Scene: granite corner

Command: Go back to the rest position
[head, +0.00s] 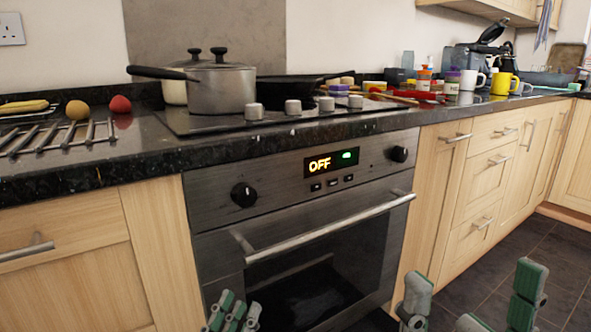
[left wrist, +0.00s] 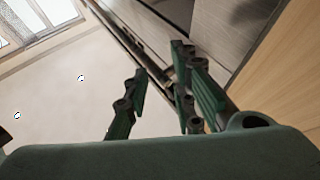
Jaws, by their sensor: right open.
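My left gripper (head: 234,312) is low in the head view, in front of the lower part of the oven door. In the left wrist view its green fingers (left wrist: 158,88) stand apart with nothing between them. My right gripper (head: 470,300) is at the bottom right of the head view, in front of the dark floor. Its green fingers are wide apart and empty. Neither gripper appears to touch anything. The lower parts of both grippers are cut off by the picture edge.
The oven (head: 300,200) has a shut door with a long metal handle (head: 320,232); its display reads OFF. Above it, a pot (head: 220,90) stands on the hob. Mugs, jars and fruit are on the counter. Open tiled floor (head: 565,245) lies to the right.

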